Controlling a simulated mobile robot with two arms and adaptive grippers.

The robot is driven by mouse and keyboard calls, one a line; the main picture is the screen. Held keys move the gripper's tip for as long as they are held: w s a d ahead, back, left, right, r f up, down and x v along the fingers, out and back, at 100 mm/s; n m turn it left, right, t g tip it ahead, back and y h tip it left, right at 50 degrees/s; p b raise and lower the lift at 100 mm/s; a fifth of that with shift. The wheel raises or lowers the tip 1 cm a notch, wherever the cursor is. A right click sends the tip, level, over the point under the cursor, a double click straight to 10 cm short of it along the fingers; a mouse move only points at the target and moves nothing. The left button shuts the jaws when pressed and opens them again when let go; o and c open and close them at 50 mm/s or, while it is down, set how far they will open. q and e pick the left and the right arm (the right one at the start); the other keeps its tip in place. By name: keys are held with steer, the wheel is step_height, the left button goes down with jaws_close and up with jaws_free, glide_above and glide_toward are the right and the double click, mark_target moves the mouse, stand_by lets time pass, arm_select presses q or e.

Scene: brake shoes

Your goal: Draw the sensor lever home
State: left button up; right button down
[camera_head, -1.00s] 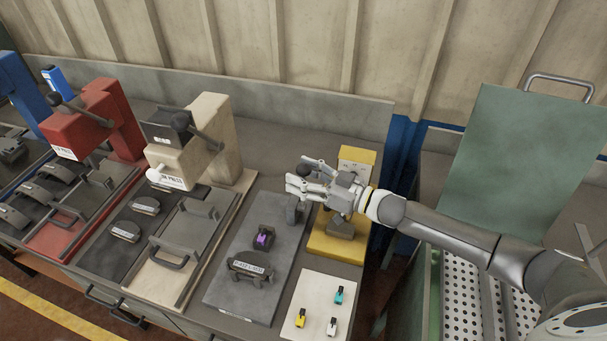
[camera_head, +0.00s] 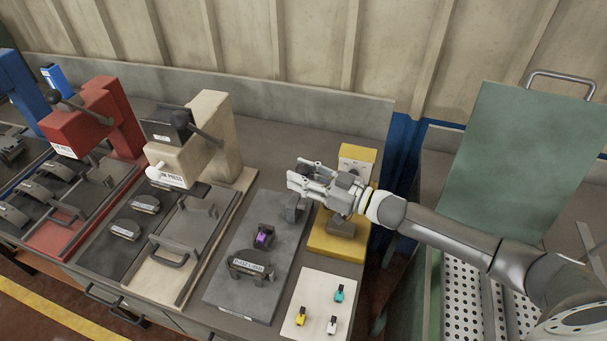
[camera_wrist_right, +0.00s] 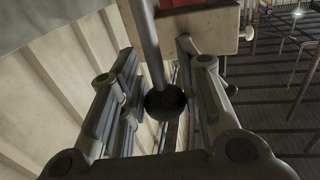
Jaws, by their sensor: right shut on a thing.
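The yellow press (camera_head: 335,240) stands at the right end of the bench, its top (camera_head: 357,156) behind my right gripper. My right gripper (camera_head: 300,177) reaches in from the right, in front of the press's upper part. In the right wrist view, the lever (camera_wrist_right: 149,45) is a grey rod with a dark ball knob (camera_wrist_right: 165,102). It runs between the two fingers of my right gripper (camera_wrist_right: 157,62), which is shut on it. In the head view the gripper hides the lever. A dark part (camera_head: 297,208) shows just below the fingers. My left gripper is not in view.
A grey mat (camera_head: 225,285) left of the yellow press holds a labelled brake shoe (camera_head: 250,268) and a purple-marked part (camera_head: 263,236). A white card (camera_head: 315,290) carries small coloured parts. The cream press (camera_head: 205,135) and red press (camera_head: 95,115) stand further left.

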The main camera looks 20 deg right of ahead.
steer(key=s+a+f+n+y+b, duration=0.2)
steer(key=s+a+f+n+b, duration=0.2)
steer(key=s+n+b, duration=0.3)
steer(key=shift+a+n+b, duration=0.4)
steer(key=shift+n+b, duration=0.05)
steer(key=shift+n, duration=1.55)
steer(key=shift+s+f, duration=0.15)
steer(key=shift+f, duration=0.05)
steer(key=c, duration=1.2)
jaws_free()
steer(key=shift+o, duration=0.7)
steer(key=shift+r, duration=0.15)
steer(key=shift+d, duration=0.1)
steer(key=v, duration=0.7)
